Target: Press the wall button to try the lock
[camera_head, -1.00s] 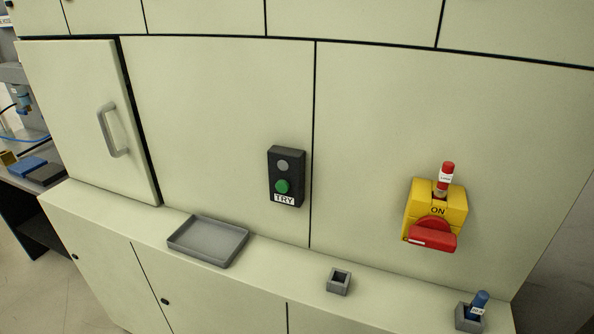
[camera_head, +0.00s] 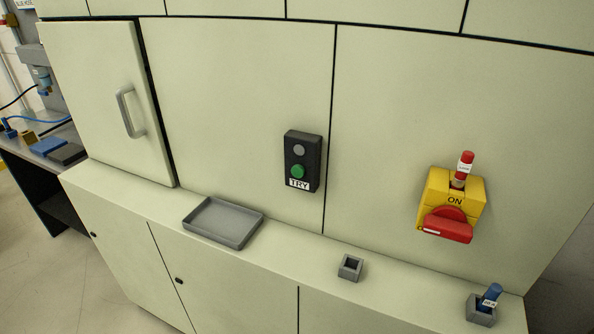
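The black wall button box (camera_head: 303,161) is mounted on the pale cabinet wall, left of a panel seam. Neither of my grippers shows in the view.
A shallow grey tray (camera_head: 223,236), an empty-looking small grey holder (camera_head: 350,267) and another holder (camera_head: 480,314) with a tagged blue piece (camera_head: 492,294) stand on the ledge. A cabinet door with a handle (camera_head: 130,112) is at left. A bench with several items is far left.

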